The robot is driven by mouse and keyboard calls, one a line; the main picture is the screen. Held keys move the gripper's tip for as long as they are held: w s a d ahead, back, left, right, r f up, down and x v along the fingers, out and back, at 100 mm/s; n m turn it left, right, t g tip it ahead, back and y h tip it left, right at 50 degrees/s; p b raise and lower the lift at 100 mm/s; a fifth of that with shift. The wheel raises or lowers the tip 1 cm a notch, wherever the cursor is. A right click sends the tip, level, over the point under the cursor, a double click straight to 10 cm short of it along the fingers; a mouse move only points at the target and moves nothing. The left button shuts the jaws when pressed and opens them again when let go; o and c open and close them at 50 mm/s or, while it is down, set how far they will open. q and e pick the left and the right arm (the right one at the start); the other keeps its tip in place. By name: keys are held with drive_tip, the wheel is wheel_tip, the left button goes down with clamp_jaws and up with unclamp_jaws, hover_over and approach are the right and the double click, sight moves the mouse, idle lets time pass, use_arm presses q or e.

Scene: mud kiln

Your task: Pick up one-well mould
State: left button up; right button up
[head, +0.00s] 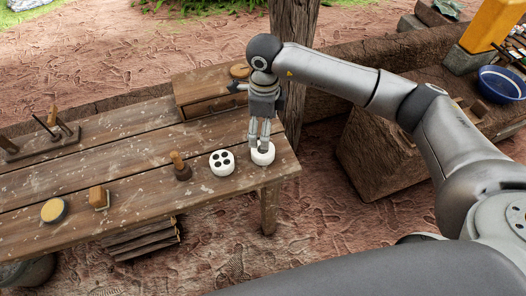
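A round white mould (265,159) sits near the right end of the wooden table. My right gripper (262,147) points down onto it from above, with the fingertips at its top and covering part of it. The well or wells of this mould are hidden, and I cannot tell whether the fingers grip it. Another white mould (222,163), with several dark wells, stands just to the left, apart from the gripper. My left gripper is out of view.
A wooden-handled tool (180,166), a wooden block (98,198) and a round yellowish-topped item (53,210) lie further left on the table (150,215). A wooden box (207,95) stands behind the gripper. A wooden post (292,50) rises behind the table.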

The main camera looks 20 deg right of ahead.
sight(263, 153)
drive_tip(key=f+p, duration=0.1)
drive_tip(key=f, duration=0.4)
drive_tip(key=shift+d+f, duration=0.1)
drive_tip(key=shift+d, duration=0.1)
drive_tip(key=f, duration=0.1)
drive_tip(key=f+p, duration=0.2)
drive_tip(key=f, duration=0.1)
drive_tip(key=shift+s+a+f, duration=0.1)
drive_tip(key=shift+a, duration=0.25)
drive_tip(key=shift+f, duration=0.55)
drive_tip(key=c, duration=1.2)
drive_tip(key=shift+r, duration=0.15)
